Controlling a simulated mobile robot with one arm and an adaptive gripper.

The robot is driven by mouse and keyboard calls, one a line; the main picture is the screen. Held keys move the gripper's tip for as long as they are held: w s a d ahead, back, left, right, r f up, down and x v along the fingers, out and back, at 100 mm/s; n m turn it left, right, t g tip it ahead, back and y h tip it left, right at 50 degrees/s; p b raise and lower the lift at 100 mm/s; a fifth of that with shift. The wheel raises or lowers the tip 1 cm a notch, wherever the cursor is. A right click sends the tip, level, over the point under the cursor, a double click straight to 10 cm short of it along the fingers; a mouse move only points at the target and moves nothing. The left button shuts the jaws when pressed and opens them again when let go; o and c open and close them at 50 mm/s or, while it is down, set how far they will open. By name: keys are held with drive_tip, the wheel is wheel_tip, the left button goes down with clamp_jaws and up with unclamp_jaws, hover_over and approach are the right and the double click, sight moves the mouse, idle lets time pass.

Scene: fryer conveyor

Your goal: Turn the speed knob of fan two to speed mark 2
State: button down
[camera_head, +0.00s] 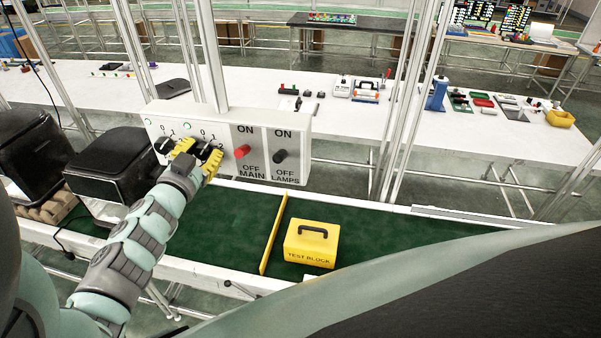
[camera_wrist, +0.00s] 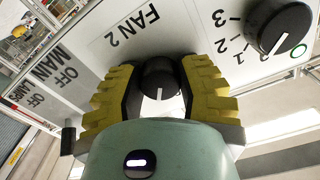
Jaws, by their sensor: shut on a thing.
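The fan two speed knob (camera_wrist: 161,80) is black and round with a white pointer line, beside the printed "FAN 2" label in the wrist view. My gripper (camera_wrist: 160,88) has its two yellow ridged fingers on either side of this knob, shut on it. The pointer line aims down in the wrist view, toward my palm. The fingers hide fan two's speed marks there, so the mark it points to cannot be read. In the head view my gripper (camera_head: 197,158) is at the white control panel (camera_head: 220,116) and partly covers the knob.
Another black knob (camera_wrist: 279,29) with its own marks sits close beside my gripper. A red MAIN switch (camera_head: 242,151) and a black LAMPS switch (camera_head: 279,156) are to the right on the panel. Below is a green conveyor (camera_head: 235,215) with a yellow test block (camera_head: 311,243).

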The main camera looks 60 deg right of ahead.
drive_tip(key=m+b, duration=0.4)
drive_tip(key=shift+f+m+b, duration=0.3)
drive_tip(key=shift+f+b, duration=0.1)
drive_tip(key=shift+w+r+m+b, duration=0.1)
drive_tip(key=shift+r+m+b, duration=0.05)
drive_tip(key=shift+m+b, duration=0.75)
drive_tip(key=shift+r+m+b, duration=0.1)
drive_tip(key=shift+m+b, duration=0.6)
drive_tip(key=shift+m, duration=0.3)
drive_tip(key=shift+a, duration=0.1)
drive_tip(key=c, duration=0.9)
unclamp_jaws()
drive_tip(key=o, duration=0.4)
drive_tip(key=shift+r, duration=0.1)
